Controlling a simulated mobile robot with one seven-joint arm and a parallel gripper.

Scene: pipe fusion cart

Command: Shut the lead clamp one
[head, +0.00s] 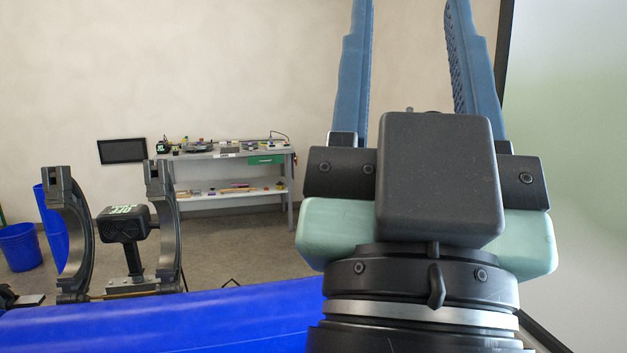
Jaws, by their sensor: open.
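Two black curved clamp jaws stand upright at the left in the head view, a left one (75,245) and a right one (168,225). They look swung up, with nothing closed in their curves. I cannot tell which is lead clamp one. Their lower ends are partly hidden behind a thick blue pipe (160,320). My gripper (410,15) is at the right, well apart from both jaws. Its two blue fingers point up and stand wide apart, with nothing visible between them. The fingertips are cut off by the top edge.
A black box with green print (124,223) sits on a post between the jaws. A workbench (230,153) with tools and a lower shelf stands by the back wall. Blue bins (20,246) are at the far left. A pale panel (575,150) is at the right.

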